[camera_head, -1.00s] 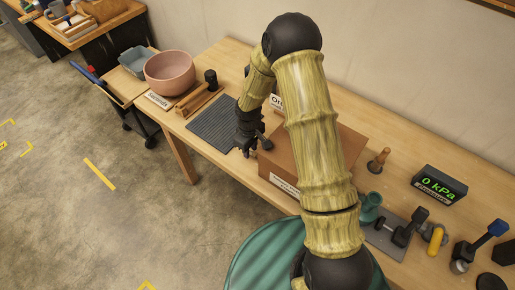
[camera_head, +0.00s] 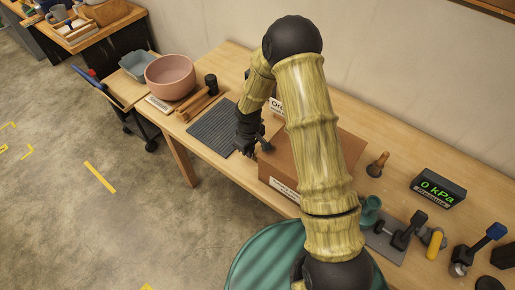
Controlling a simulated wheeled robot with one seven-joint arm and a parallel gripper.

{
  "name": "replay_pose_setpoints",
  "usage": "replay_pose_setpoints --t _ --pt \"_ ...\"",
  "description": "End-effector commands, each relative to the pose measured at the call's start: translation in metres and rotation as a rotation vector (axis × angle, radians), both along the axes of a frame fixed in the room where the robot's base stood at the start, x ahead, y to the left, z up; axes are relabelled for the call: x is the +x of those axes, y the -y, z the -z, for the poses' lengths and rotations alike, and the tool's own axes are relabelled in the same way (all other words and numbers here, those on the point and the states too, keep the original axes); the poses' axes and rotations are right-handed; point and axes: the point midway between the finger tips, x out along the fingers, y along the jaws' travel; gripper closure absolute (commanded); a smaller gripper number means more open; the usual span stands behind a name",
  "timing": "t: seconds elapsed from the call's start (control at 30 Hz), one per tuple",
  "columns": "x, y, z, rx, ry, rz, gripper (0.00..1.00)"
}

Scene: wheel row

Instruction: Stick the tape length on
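My gripper (camera_head: 251,148) is at the left side of a brown box (camera_head: 283,160) on the wooden bench, beside the grey ribbed mat (camera_head: 212,128). I cannot make out whether its fingers are open or shut, or whether it holds anything. My own arm covers much of the box. The box has a white label (camera_head: 284,189) on its front face; its words are too small to read fully. I cannot make out a tape length in this view.
The mat is bare.

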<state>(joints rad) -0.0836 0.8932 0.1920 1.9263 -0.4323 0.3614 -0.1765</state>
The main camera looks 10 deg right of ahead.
Motion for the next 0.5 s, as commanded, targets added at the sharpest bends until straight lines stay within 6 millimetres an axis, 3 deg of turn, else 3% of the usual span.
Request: replay_pose_setpoints --t 0.5 --pt "0.000 0.000 -0.027 0.000 0.000 0.000 1.00"
